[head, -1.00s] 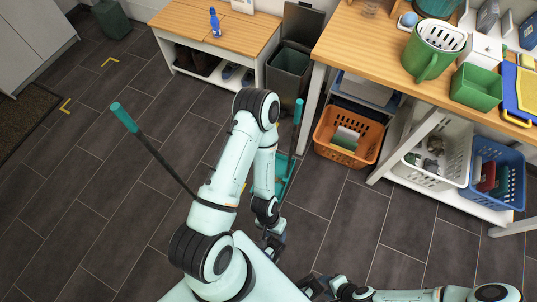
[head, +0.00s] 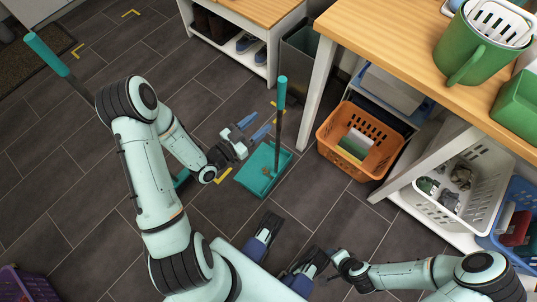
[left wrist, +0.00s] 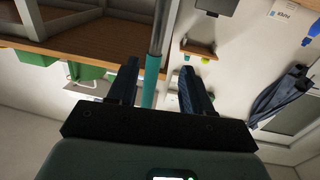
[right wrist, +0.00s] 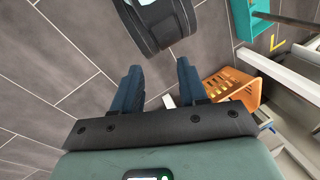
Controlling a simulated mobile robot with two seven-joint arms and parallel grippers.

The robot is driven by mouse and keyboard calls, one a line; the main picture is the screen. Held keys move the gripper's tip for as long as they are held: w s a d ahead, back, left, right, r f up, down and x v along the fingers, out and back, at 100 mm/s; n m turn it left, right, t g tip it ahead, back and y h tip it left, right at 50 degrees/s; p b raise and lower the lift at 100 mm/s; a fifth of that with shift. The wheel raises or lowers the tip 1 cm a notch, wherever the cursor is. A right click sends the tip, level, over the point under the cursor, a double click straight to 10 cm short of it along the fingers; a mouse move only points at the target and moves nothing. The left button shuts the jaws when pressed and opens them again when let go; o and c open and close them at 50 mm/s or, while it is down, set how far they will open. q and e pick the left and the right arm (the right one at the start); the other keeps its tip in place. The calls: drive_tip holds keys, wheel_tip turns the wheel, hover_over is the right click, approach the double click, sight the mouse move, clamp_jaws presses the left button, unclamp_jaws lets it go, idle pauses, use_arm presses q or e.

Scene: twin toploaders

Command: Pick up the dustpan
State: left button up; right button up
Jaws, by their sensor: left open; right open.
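The dustpan is a teal pan (head: 262,172) on the dark floor with a thin upright handle topped by a teal grip (head: 281,92). My left gripper (head: 260,124) is open, its blue fingers pointing at the handle below the grip in the head view. In the left wrist view the handle's teal grip (left wrist: 152,82) shows in the gap between the open fingers, nearer the left one. I cannot tell whether it is within their reach. My right gripper (head: 303,272) is open and empty, low and near my body. The pan's corner shows in the right wrist view (right wrist: 251,22).
An orange basket (head: 330,140) stands under the wooden table (head: 400,45), right of the dustpan. A grey bin (head: 303,58) and a shoe bench (head: 262,10) stand behind it. Another teal-gripped handle (head: 46,53) leans at the left.

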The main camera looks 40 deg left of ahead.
sight(278, 110)
use_arm(q)
drive_tip(key=x, duration=0.6)
drive_tip(key=b+x, duration=0.1)
drive_tip(key=x, duration=0.2)
drive_tip(key=shift+w+d+r, duration=0.1)
drive_tip(key=shift+w+d, duration=0.1)
drive_tip(key=shift+d, duration=0.15)
use_arm(e)
drive_tip(key=shift+w+d+f, duration=0.35)
drive_tip(key=shift+w+f, duration=0.25)
drive_tip(key=shift+w, duration=0.15)
use_arm(q)
clamp_jaws()
